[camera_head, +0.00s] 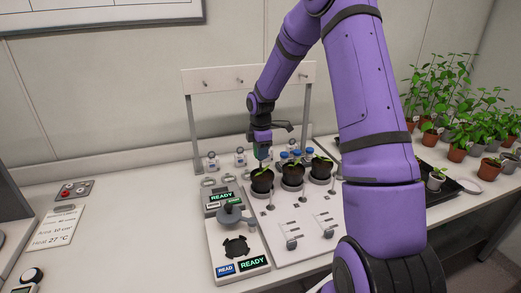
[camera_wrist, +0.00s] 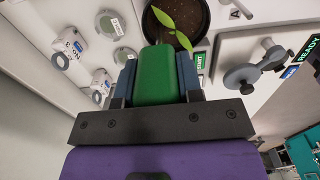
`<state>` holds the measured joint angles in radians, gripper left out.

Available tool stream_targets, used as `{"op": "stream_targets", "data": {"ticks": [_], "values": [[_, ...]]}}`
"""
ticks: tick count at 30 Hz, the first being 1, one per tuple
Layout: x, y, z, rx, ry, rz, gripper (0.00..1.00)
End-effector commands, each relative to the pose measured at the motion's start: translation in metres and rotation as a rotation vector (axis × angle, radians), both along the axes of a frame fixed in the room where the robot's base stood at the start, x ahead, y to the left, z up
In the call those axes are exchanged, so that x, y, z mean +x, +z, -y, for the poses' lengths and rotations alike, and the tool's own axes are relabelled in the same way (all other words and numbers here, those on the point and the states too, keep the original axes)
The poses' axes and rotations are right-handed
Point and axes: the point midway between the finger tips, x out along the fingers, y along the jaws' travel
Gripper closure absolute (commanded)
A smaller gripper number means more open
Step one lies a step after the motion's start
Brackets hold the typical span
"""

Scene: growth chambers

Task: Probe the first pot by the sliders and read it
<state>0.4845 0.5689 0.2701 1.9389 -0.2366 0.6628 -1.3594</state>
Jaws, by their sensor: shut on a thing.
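My gripper (camera_head: 262,150) is above the leftmost of three black pots (camera_head: 262,183) standing in a row on the white board. It is shut on a green-handled probe, whose green handle (camera_wrist: 154,75) fills the space between the fingers in the wrist view. The same pot (camera_wrist: 198,30) shows just beyond the handle, with dark soil and a green seedling (camera_wrist: 175,28). The probe's tip is hidden, so I cannot tell whether it is in the soil. Sliders (camera_head: 291,241) sit on the board in front of the pots. A reader with a READY display (camera_head: 254,263) and a blue READ button (camera_head: 225,270) stands at front left.
A grey device (camera_head: 232,216) with another READY display stands left of the pots. A white rack frame (camera_head: 191,125) and small bottles (camera_head: 211,162) are behind. Potted plants (camera_head: 458,150) crowd the right. The bench at left (camera_head: 140,220) is mostly clear.

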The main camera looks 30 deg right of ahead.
Motion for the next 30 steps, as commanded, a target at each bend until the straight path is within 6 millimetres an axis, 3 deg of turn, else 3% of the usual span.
{"op": "stream_targets", "data": {"ticks": [30], "values": [[0.000, -0.026, 0.000, 0.000, 0.000, 0.000, 0.92]]}}
